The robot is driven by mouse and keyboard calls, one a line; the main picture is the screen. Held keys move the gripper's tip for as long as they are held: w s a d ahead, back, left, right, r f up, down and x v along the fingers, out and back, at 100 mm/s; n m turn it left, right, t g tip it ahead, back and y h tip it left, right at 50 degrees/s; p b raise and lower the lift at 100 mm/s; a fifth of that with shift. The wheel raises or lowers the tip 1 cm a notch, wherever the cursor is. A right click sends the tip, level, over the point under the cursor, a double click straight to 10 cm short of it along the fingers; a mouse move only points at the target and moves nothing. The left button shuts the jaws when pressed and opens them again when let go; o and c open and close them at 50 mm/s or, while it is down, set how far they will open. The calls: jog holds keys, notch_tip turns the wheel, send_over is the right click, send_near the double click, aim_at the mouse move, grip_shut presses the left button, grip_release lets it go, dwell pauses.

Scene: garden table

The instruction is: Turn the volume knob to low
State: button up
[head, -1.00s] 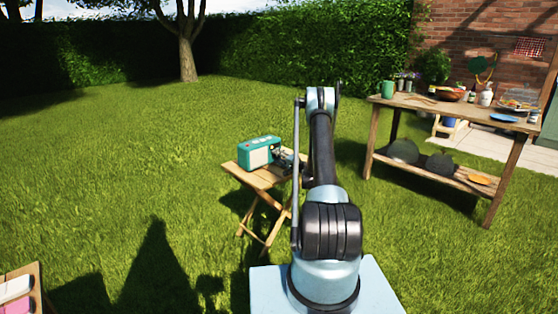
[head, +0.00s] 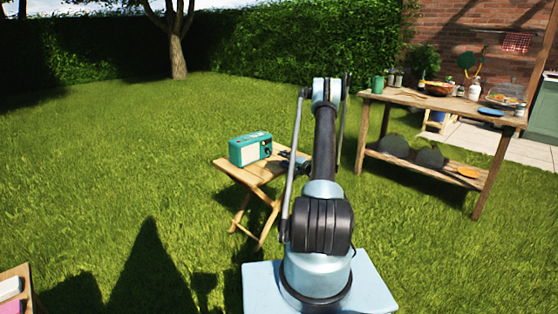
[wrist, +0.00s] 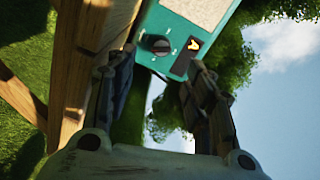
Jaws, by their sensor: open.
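A teal radio (head: 248,150) with a pale speaker panel stands on a small wooden folding table (head: 232,171). Its dark volume knob (wrist: 157,45) shows in the wrist view, with a lighter bar across it and small marks around it. The marks are too small to read. A dark display with a yellow needle (wrist: 187,54) sits beside the knob. My gripper (wrist: 160,74) is open and empty, its fingers apart on either side below the knob in the wrist view. It faces the knob and appears clear of it. In the head view my gripper (head: 294,162) is right of the radio, partly behind my arm.
A long wooden workbench (head: 440,104) with pots, a bowl and a blue plate stands at the right. Dark round objects (head: 410,152) lie on its lower shelf. Another wooden surface (head: 18,290) shows at the lower left. Open grass surrounds the folding table.

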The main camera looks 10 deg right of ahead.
aim_at(269, 151)
jog(key=shift+s+d, duration=0.15)
jog(key=shift+s, duration=0.1)
jog(key=s+d+m+y, duration=0.1)
jog(key=s+d+m, duration=0.35)
jog(key=m, duration=1.25)
jog(key=shift+g, duration=0.4)
jog(key=x, duration=1.7)
jog(key=shift+w+d+r, duration=0.1)
jog(key=shift+w+r, duration=0.1)
jog(key=shift+w, duration=0.35)
